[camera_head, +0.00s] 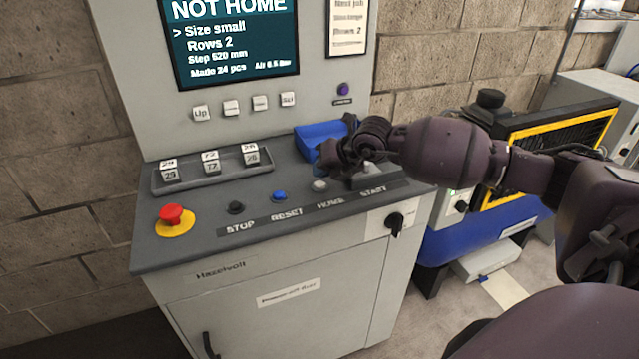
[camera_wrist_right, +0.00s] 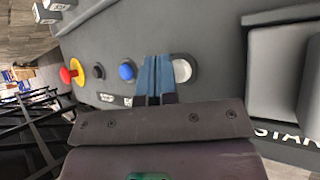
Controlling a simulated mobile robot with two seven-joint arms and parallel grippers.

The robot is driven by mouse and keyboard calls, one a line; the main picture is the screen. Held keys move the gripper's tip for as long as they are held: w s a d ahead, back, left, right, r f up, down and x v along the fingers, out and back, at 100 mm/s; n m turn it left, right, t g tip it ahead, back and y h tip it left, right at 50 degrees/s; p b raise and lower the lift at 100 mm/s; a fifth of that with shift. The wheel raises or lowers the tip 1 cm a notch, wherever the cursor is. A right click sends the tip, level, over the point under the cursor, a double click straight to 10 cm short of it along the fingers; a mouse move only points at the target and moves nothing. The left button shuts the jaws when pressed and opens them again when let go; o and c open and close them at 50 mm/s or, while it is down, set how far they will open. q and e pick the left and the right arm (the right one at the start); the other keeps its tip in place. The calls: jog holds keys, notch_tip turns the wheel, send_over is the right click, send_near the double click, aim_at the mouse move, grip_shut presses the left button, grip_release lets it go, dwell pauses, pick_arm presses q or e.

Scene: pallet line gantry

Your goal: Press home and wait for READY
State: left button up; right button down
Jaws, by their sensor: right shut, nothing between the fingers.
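The console screen (camera_head: 235,40) reads NOT HOME, with Size small and Rows 2 below. On the console top (camera_head: 200,255), the pale HOME button (camera_head: 320,185) sits between the blue RESET button (camera_head: 279,196) and the START label. My right gripper (camera_head: 328,163) is shut and empty, just behind the HOME button. In the right wrist view its fingertips (camera_wrist_right: 157,78) overlap the left edge of the pale button (camera_wrist_right: 181,70), with the blue button (camera_wrist_right: 127,71) further left. I cannot tell whether they touch it. My left gripper is out of view.
A red emergency stop (camera_head: 172,214) on a yellow base and a black STOP button (camera_head: 235,207) are at the left. A tray of number tiles (camera_head: 205,170) and a blue object (camera_head: 320,138) lie behind. A blue machine with a yellow-framed panel (camera_head: 550,150) stands right.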

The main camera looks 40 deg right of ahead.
aim_at(322, 183)
jog(key=shift+f, duration=0.35)
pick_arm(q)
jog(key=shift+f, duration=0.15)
pick_arm(e)
jog(key=shift+f, duration=0.5)
dwell(0.6)
jog(key=shift+r, duration=0.1)
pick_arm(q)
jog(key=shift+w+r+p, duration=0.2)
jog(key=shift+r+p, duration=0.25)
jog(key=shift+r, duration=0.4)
pick_arm(e)
jog(key=shift+r, duration=0.85)
jog(key=shift+r+p, duration=1.5)
jog(key=shift+r, duration=1.05)
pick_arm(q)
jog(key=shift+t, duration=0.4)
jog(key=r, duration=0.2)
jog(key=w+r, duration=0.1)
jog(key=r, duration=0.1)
pick_arm(e)
jog(key=shift+f, duration=0.1)
